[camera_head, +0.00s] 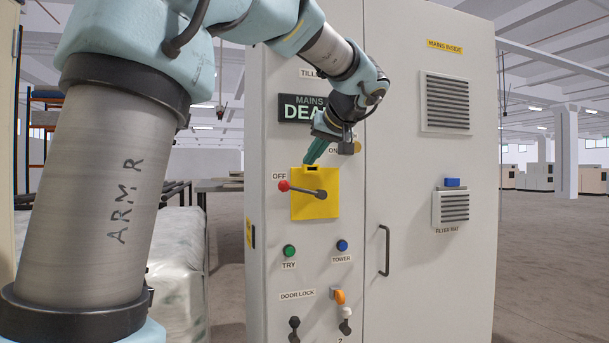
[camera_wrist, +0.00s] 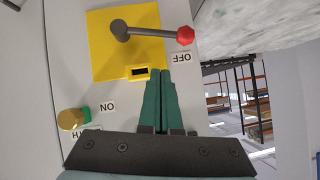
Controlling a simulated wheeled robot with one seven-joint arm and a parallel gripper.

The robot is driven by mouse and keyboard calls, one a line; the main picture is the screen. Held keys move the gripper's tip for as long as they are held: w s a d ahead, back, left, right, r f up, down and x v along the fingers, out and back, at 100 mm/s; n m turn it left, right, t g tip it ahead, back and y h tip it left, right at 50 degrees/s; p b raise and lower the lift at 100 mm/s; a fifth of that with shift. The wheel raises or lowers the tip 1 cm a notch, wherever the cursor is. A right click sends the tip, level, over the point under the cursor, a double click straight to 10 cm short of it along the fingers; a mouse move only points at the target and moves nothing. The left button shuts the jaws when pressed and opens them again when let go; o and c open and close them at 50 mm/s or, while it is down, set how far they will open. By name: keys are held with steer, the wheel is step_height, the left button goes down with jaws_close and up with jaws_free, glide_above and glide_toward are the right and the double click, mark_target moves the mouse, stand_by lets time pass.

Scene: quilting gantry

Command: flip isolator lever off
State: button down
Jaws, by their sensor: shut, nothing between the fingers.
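The isolator lever (camera_head: 303,190) is a dark grey rod with a red knob (camera_head: 283,186), mounted on a yellow plate (camera_head: 328,208) on the cabinet front. The rod lies nearly level, and the knob points left, beside the OFF label (camera_head: 279,176). In the wrist view the lever (camera_wrist: 150,32) appears turned around, with its red knob next to the OFF label (camera_wrist: 181,57). My gripper (camera_head: 308,162) is shut and empty, its green fingers just above the plate's top edge. In the wrist view the fingertips (camera_wrist: 158,72) are beside the plate's dark slot, apart from the lever.
A brass-coloured part (camera_wrist: 70,119) sits by the ON label (camera_wrist: 107,107). Below the plate are a green TRY button (camera_head: 289,251), a blue TOWER button (camera_head: 342,245) and door-lock switches (camera_head: 294,324). A door handle (camera_head: 385,250) stands out at right. A wrapped pallet (camera_head: 178,265) is left of the cabinet.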

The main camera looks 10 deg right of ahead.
mark_target(297, 188)
steer(key=f, duration=0.1)
steer(key=w+a+f, duration=0.1)
steer(key=f, duration=0.1)
steer(key=w+f, duration=0.1)
steer(key=f, duration=0.1)
steer(key=shift+w+a+p, duration=0.25)
steer(key=shift+a+p, duration=0.05)
steer(key=shift+p, duration=0.1)
steer(key=shift+f+b, duration=0.15)
steer(key=shift+b, duration=0.15)
steer(key=b, duration=0.2)
steer(key=f+b, duration=0.1)
steer(key=shift+a+f+n+h+b, duration=0.1)
steer(key=shift+a+n+h+b, duration=0.2)
steer(key=shift+n+h+b, duration=0.1)
steer(key=h+b, duration=0.1)
steer(key=b, duration=0.2)
steer(key=shift+a+f+n+b, duration=0.2)
steer(key=shift+n+b, duration=0.1)
steer(key=shift+n, duration=0.1)
steer(key=shift+r, duration=0.2)
